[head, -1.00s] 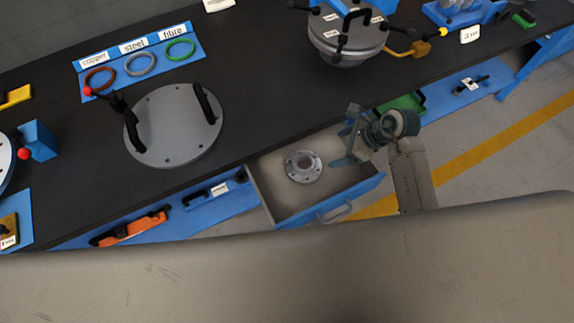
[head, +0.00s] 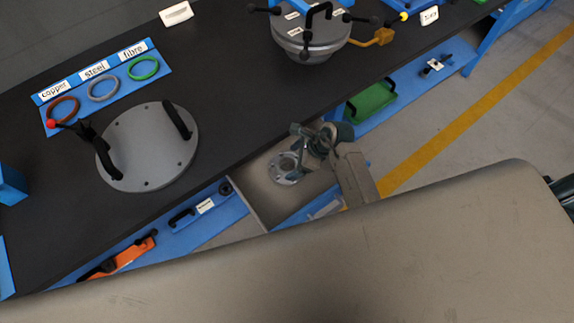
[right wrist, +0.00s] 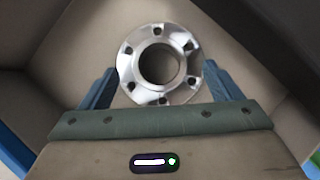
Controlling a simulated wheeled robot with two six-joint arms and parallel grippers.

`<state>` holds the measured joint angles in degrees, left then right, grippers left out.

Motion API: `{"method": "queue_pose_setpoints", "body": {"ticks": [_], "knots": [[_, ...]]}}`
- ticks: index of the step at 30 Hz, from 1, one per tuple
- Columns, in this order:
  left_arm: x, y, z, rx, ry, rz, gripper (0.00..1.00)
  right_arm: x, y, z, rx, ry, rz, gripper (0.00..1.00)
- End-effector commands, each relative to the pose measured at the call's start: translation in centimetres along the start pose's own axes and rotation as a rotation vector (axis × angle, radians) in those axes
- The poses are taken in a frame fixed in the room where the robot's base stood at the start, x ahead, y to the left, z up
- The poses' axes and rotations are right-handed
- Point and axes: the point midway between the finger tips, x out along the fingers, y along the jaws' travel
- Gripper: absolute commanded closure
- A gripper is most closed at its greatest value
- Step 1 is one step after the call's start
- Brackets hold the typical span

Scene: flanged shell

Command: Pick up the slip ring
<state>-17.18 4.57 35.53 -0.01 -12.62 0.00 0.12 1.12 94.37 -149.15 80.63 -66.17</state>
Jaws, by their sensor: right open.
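The slip ring, a shiny metal flange with a round centre hole and several bolt holes (head: 285,169), lies flat in the open drawer (head: 255,190). My right gripper (head: 300,150) is over the drawer, close to the ring, and partly covers it in the head view. In the right wrist view the ring (right wrist: 130,70) lies between the two blue fingers, which are apart on its left and right. The fingers do not appear to press on it. My left gripper is not in view.
The dark bench top (head: 230,115) overhangs the drawer on its far side. A grey disc with black handles (head: 150,145) and a lidded pot (head: 312,40) stand on the bench. A green box (head: 372,102) sits on the blue lower shelf right of the drawer. The drawer walls enclose the gripper closely.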

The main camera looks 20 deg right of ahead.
Motion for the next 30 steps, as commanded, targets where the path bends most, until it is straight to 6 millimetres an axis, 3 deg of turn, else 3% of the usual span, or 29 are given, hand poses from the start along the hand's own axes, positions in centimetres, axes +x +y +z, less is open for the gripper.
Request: {"method": "queue_pose_setpoints", "body": {"ticks": [6, 14, 26, 30], "knots": [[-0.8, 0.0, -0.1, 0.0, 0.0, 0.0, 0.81, 2.3, 0.1, 0.2, 0.001, 0.0, 0.001, 0.15], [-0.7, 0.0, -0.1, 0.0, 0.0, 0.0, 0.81, 2.6, 0.1, 0.1, 0.0, 0.0, 0.0, 0.15], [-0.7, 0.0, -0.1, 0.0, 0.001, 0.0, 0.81, 2.5, 0.1, 0.1, 0.0, 0.0, 0.0, 0.93], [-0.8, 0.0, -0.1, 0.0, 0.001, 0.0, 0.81, 2.4, 0.0, 0.3, -0.001, -0.003, -0.003, 0.97]]}}
